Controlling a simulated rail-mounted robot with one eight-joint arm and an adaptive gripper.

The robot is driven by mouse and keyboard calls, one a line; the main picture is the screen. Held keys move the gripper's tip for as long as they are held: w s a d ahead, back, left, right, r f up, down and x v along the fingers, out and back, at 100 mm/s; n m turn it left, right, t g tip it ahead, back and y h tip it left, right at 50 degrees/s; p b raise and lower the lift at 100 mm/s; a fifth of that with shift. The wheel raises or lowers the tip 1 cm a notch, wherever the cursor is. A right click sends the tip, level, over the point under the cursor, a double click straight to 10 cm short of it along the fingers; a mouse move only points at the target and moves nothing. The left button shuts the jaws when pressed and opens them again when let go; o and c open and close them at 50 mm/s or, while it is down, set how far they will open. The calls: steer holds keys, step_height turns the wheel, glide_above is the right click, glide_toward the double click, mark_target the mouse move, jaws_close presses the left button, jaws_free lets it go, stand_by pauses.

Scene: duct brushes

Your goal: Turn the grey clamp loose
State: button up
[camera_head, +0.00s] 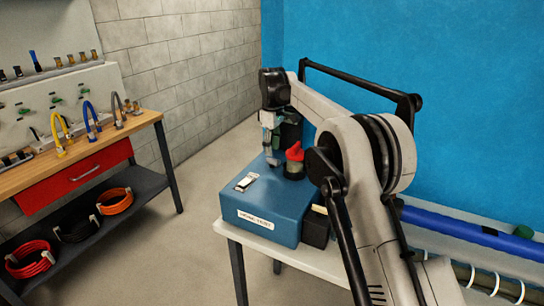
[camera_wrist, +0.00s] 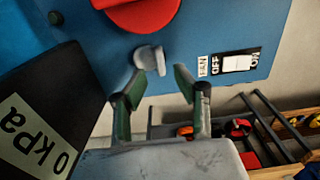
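The grey clamp (camera_wrist: 150,59) is a small rounded lever on the blue box (camera_wrist: 195,25), just below a red knob (camera_wrist: 143,12) in the wrist view. My gripper (camera_wrist: 158,79) is open, its two green-sided fingers apart. The clamp shows beyond the fingertips, roughly in line with the gap between them. I cannot tell whether a finger touches it. In the head view my gripper (camera_head: 271,158) points down over the top of the blue box (camera_head: 262,222), left of the red knob (camera_head: 295,152). The clamp cannot be made out there.
An on/off switch (camera_wrist: 237,62) sits right of the clamp. A black display reading 0 kPa (camera_wrist: 40,130) stands at left. The box rests on a white table (camera_head: 323,262). A workbench (camera_head: 140,122) with hoses stands at left, with open floor between.

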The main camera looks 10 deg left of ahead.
mark_target(272, 159)
step_height(272, 159, up, 7)
steer(key=shift+r, duration=0.2)
stand_by(0.4)
